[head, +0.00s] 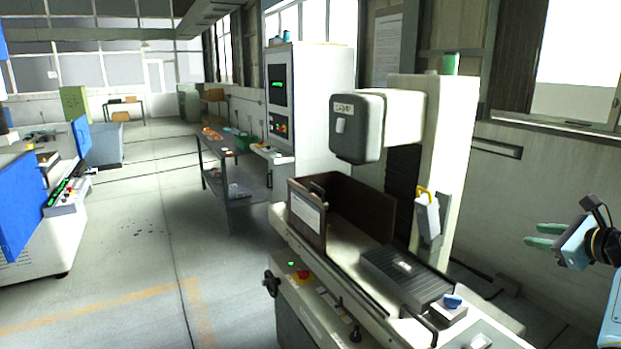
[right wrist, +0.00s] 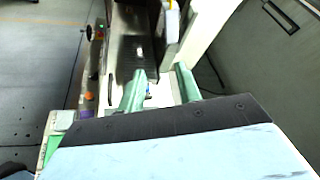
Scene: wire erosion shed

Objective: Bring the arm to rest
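My right gripper (head: 534,235) is at the right of the head view, in the air to the right of the grinding machine (head: 455,130). Its two green fingers are apart with nothing between them. In the right wrist view, the open right gripper (right wrist: 160,69) points towards the machine, whose dark plate shows beyond the fingertips. It looks clear of the machine in the head view. Part of my right arm (head: 612,310) shows at the right edge. My left gripper is in neither view.
The machine's dark ribbed plate (head: 385,262) carries a small pale piece. A blue-topped small box (head: 449,308) sits at the bed's near end. A grey wall (head: 560,180) stands behind my right gripper. A workbench (head: 228,150) stands further back. Open floor (head: 130,225) lies left.

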